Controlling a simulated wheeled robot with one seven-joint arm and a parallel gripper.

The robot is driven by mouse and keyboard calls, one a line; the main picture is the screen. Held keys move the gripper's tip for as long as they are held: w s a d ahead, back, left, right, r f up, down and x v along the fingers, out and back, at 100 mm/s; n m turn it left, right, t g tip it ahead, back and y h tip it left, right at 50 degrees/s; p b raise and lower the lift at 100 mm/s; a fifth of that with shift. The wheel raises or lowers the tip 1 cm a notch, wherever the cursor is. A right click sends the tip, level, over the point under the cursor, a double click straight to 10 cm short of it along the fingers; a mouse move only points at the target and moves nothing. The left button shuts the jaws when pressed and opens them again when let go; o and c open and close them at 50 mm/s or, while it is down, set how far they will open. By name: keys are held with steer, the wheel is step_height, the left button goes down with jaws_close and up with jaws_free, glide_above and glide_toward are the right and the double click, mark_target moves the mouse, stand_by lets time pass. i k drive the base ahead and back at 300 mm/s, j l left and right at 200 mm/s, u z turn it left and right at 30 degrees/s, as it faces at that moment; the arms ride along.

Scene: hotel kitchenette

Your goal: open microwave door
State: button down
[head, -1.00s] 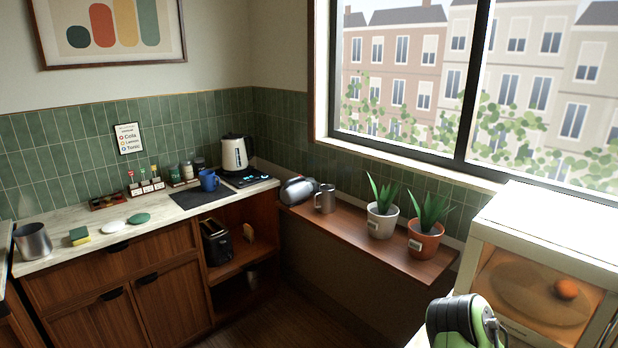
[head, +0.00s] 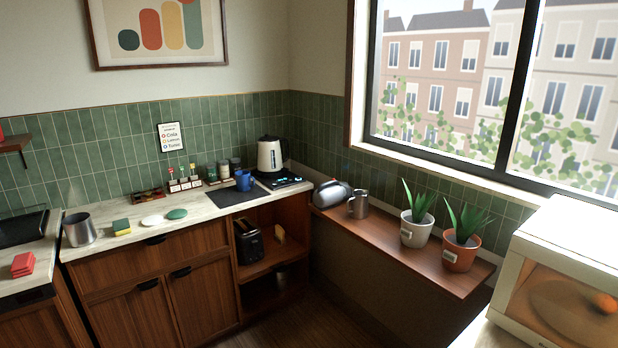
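The cream microwave (head: 577,232) stands at the right edge of the head view, partly cut off by the frame. Its front has an amber see-through window (head: 540,305), and the door looks shut. A round orange thing (head: 605,303) shows behind the window. The door's right side and any handle are outside the picture. My gripper is not in view.
The microwave stands on a pale counter (head: 482,335). A wooden shelf (head: 430,262) under the window holds two potted plants (head: 417,228) (head: 460,249), a metal mug (head: 358,205) and a tipped-over metal vessel (head: 330,193). Dark floor lies in the middle.

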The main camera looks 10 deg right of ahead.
mark_target(523, 246)
steer(key=z, duration=1.6)
